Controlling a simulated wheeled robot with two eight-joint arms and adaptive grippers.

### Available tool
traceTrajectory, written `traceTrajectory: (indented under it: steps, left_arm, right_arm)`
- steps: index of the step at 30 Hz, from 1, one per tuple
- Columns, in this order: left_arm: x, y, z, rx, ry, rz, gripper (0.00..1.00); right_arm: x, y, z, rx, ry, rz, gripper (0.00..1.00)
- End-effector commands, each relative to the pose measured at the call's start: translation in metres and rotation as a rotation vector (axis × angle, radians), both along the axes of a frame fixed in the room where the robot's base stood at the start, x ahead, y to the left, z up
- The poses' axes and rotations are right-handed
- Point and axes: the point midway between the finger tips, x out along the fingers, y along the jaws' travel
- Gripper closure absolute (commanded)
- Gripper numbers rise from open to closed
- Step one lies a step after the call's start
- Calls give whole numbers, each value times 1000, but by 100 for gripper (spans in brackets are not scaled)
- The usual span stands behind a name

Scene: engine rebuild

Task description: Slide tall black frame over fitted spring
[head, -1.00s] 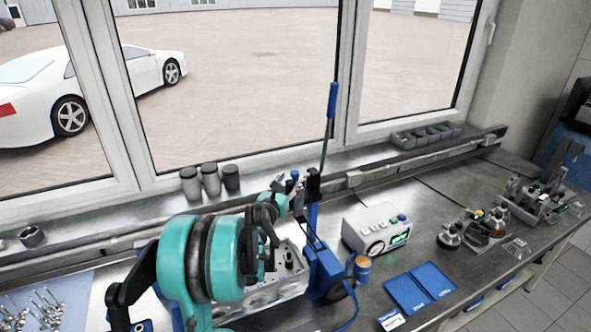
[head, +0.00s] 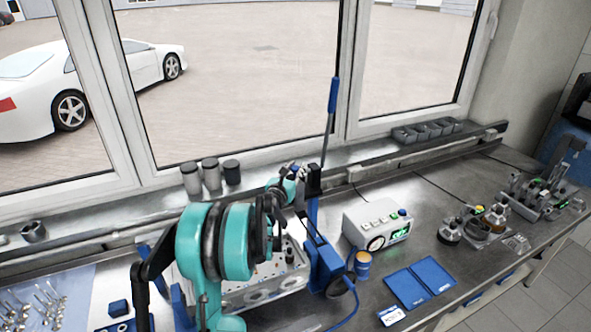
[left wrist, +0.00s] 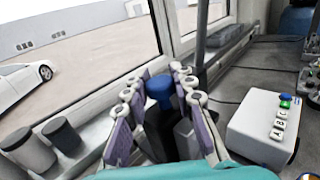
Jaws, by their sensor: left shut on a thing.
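In the left wrist view my left gripper's padded fingers (left wrist: 160,100) stand on either side of a dark body with a blue knob (left wrist: 159,88). A small dark upright part, perhaps the fitted spring (head: 289,250), stands on the head's top; it is too small to be sure. My arm hides the head's left part. My right gripper is not in view.
A gauge box (head: 377,228) and an orange-topped blue cup (head: 362,263) stand close on the right. Blue trays (head: 420,283) lie in front. Dark cups (head: 209,177) line the sill behind. Loose valves (head: 38,305) lie at left.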

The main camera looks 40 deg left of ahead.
Motion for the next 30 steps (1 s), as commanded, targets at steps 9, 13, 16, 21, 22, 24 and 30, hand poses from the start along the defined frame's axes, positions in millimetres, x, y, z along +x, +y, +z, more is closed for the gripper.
traceTrajectory:
  steps: [9,13,16,21,22,24,30]
  left_arm:
    - [-36,21,-1,0,0,7,100]
    - [-64,35,-1,0,0,7,100]
    - [-79,42,-1,0,0,5,100]
    - [-88,46,0,-1,0,1,100]
    - [-88,46,0,-1,0,1,100]
    - [-88,46,0,-1,0,0,100]
    - [-88,45,0,0,0,0,60]
  right_arm:
    - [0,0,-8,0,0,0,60]
    - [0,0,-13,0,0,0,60]
    - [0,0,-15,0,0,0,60]
    - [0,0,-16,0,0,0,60]
    - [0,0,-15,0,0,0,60]
    - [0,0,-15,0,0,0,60]
    - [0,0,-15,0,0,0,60]
